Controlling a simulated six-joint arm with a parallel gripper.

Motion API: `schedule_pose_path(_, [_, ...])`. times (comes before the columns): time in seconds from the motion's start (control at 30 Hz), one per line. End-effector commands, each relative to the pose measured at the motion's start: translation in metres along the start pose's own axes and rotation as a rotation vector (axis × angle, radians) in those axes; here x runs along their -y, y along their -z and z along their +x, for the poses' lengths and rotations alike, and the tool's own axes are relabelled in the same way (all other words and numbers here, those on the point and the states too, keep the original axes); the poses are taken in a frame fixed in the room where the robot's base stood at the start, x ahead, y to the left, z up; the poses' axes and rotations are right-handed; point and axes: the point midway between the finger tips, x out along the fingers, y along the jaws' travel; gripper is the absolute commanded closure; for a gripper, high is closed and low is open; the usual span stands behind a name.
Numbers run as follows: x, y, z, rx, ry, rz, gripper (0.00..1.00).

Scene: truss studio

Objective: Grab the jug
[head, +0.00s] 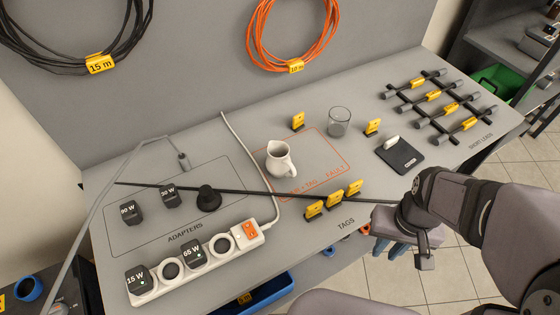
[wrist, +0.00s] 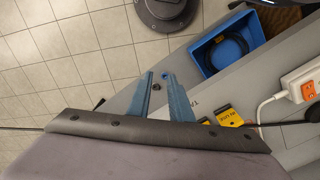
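The white jug (head: 280,160) stands upright on the grey table, on an orange-outlined area, its spout and handle showing in the head view. My gripper (head: 388,248) is beyond the table's front edge at the right, well away from the jug and pointing down. In the wrist view, the blue fingers of my gripper (wrist: 158,76) are apart with nothing between them. The jug is not in the wrist view.
Yellow tags (head: 335,200) stand in front, near a long dark rod (head: 290,197). A power strip (head: 205,258) and adapters are at left. A blue bin (wrist: 228,45) is below the table.

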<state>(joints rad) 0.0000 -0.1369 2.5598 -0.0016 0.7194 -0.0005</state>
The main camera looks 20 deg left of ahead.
Motion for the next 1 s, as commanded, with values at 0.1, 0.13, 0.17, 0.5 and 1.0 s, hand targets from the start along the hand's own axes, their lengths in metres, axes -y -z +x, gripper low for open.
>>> schedule_pose_path(0.1, [0.000,0.001,-0.005,-0.002,0.000,0.000,0.81])
schedule_pose_path(0.13, [0.000,0.001,-0.007,-0.003,0.000,0.000,0.81])
schedule_pose_path(0.17, [0.000,0.002,-0.009,-0.005,0.000,0.000,0.81])
schedule_pose_path(0.5, [0.000,0.002,-0.054,-0.007,0.000,0.000,0.81])
schedule_pose_path(1.0, [0.016,0.026,-0.058,0.174,-0.190,-0.611,0.81])
